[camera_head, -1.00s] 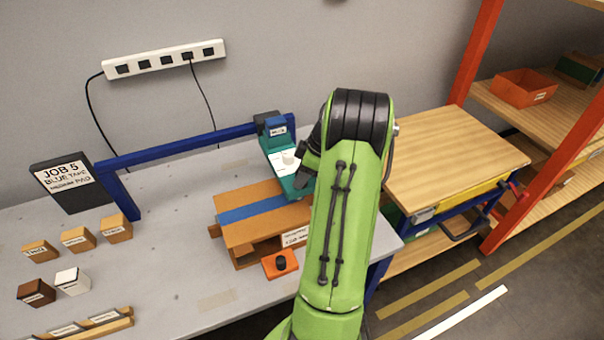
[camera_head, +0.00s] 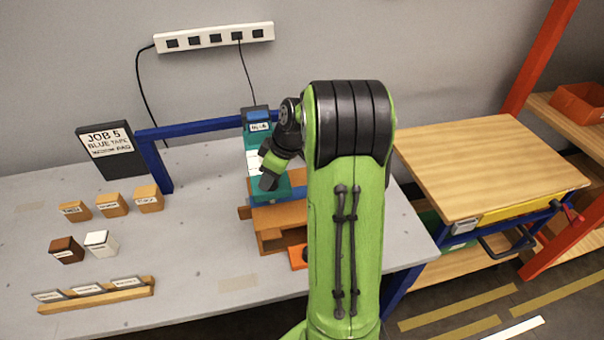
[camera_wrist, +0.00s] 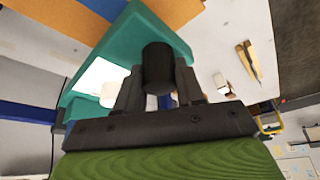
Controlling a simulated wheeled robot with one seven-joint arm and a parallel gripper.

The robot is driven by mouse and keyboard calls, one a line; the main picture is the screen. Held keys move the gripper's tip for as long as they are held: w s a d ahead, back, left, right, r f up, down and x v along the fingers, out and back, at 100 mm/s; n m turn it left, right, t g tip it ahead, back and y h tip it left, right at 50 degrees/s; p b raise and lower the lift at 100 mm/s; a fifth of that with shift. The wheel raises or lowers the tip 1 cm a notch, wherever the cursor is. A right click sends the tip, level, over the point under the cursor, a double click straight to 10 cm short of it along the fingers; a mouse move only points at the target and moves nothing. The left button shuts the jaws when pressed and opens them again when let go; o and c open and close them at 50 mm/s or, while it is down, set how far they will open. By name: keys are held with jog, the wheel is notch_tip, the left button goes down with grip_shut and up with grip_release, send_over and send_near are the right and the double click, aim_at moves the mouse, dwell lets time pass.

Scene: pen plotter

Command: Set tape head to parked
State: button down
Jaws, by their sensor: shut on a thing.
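The teal tape head (camera_head: 252,158) hangs on the blue gantry beam (camera_head: 190,131) at the back of the bench, above the left end of the wooden block (camera_head: 267,240). It has a white label panel and a small display on top. In the wrist view the teal plate (camera_wrist: 100,58) carries a dark round knob (camera_wrist: 158,62) and a white round piece (camera_wrist: 110,94). My gripper (camera_wrist: 158,82) is shut on the dark knob. In the head view my gripper (camera_head: 270,178) is at the tape head's front, and my arm hides the beam's right end.
A sign reading JOB 5 BLUE TAPE (camera_head: 108,142) stands at the beam's left post. Several labelled wooden cubes (camera_head: 110,205) and a tray of labelled pieces (camera_head: 97,295) lie on the left. An orange button box (camera_head: 298,257) is partly hidden. A wooden-topped cart (camera_head: 490,165) stands right.

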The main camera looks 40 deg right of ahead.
jog(key=w+a, duration=0.7)
jog(key=a, duration=0.5)
jog(key=w+a+p, duration=0.1)
jog(key=w+a, duration=0.6)
jog(key=a, duration=0.5)
jog(key=shift+a+f+p, duration=0.15)
jog(key=shift+a+p, duration=0.15)
jog(key=c, duration=0.7)
grip_release()
jog(key=shift+w+a, duration=0.1)
jog(key=shift+w, duration=0.05)
jog(key=p+v, duration=0.1)
jog(key=v, duration=1.5)
jog(key=shift+p, duration=0.35)
jog(key=shift+w, duration=0.1)
